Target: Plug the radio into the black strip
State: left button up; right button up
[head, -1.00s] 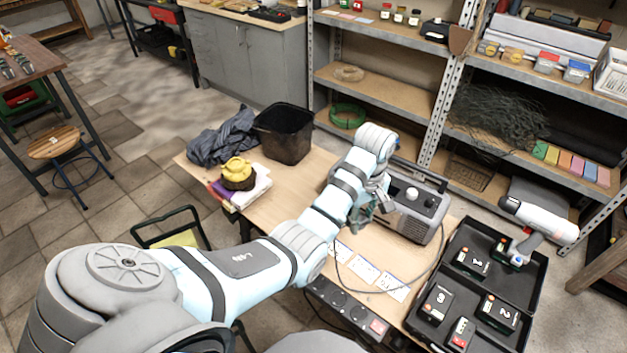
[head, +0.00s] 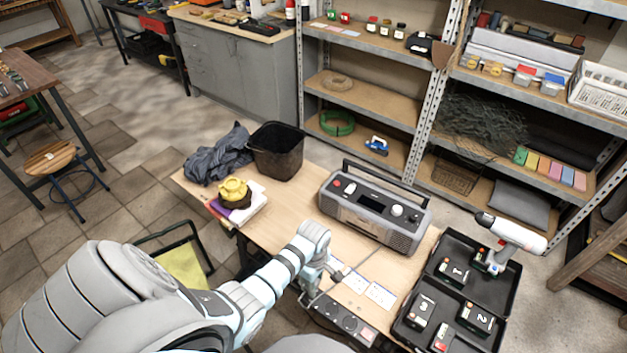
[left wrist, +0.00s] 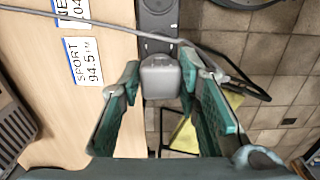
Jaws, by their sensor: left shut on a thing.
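The grey radio (head: 375,210) stands at the back of the wooden table, its handle up. The black strip (head: 349,323) lies along the table's front edge, with round sockets and a red switch at its right end. My left gripper (head: 312,292) is low at the strip's left end. In the left wrist view its green fingers (left wrist: 160,78) are shut on a grey plug (left wrist: 161,82), close to the end of the strip (left wrist: 158,18). I cannot tell whether the plug is in a socket. A grey cable (left wrist: 90,21) passes over the table. My right gripper is not in view.
White station cards (head: 380,294) lie between radio and strip. An open black case (head: 462,290) with batteries and a drill (head: 510,234) is at the right. A black bin (head: 276,150), cloth and books with a yellow object occupy the left end.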

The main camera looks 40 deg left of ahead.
pick_arm(q)
jog(key=shift+f, duration=0.15)
jog(key=shift+w+f, duration=0.1)
jog(key=shift+f+b, duration=1.05)
notch_tip(320, 180, down, 4)
jog(key=b, duration=0.3)
jog(key=shift+r+b, duration=0.15)
jog(key=shift+b, duration=0.25)
jog(key=shift+r, duration=0.1)
jog(key=shift+p, duration=0.3)
